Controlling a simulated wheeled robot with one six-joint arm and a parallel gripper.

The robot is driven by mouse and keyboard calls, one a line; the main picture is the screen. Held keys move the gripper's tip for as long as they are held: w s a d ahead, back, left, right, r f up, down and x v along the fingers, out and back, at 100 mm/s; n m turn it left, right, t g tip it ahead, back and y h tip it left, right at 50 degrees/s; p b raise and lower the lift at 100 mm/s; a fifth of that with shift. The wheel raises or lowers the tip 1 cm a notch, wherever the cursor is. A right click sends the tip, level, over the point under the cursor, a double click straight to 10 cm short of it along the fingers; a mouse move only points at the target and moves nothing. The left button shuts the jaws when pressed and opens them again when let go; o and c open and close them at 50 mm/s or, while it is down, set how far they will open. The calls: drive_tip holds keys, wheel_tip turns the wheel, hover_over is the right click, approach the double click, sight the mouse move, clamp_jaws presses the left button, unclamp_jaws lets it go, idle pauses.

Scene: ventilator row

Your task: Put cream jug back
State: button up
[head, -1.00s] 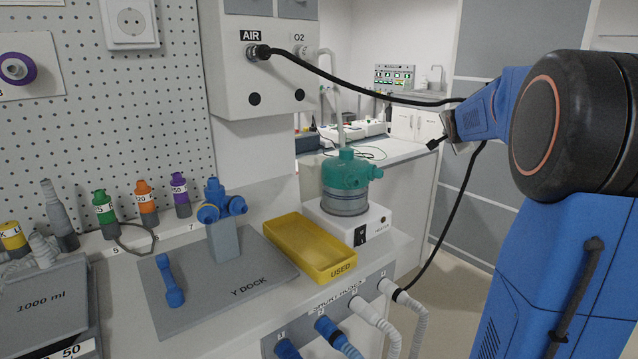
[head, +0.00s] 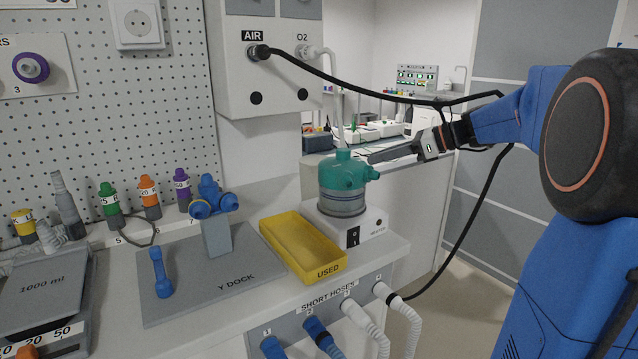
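No cream jug shows in the head view. My gripper (head: 395,153) points left from the arm at the right, beside the teal-topped humidifier chamber (head: 343,178). Its grey fingers are seen edge-on, so whether they are open or shut is unclear. Nothing is visibly held. The fingertips appear close to the chamber's right side port, but I cannot tell whether they touch it. The chamber stands upright on the white heater base (head: 362,232).
A yellow tray (head: 337,265) marked USED sits left of the heater. A Y dock (head: 255,277) holds a blue connector (head: 213,197), with a blue piece (head: 160,272) lying on it. Hoses (head: 405,310) hang at the front. A black cable (head: 340,78) runs behind my gripper.

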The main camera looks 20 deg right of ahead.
drive_tip(key=shift+a+r+x, duration=0.2)
drive_tip(key=shift+r+x, duration=0.1)
drive_tip(key=shift+x, duration=2.6)
drive_tip(key=shift+a+r+x, duration=0.2)
drive_tip(key=shift+r+x, duration=0.05)
drive_tip(key=shift+x, duration=2.65)
drive_tip(key=shift+a+r+x, duration=0.2)
drive_tip(key=shift+r+x, duration=0.1)
drive_tip(key=shift+x, duration=2.6)
drive_tip(key=shift+s, duration=0.2)
clamp_jaws()
drive_tip(key=shift+r, duration=0.25)
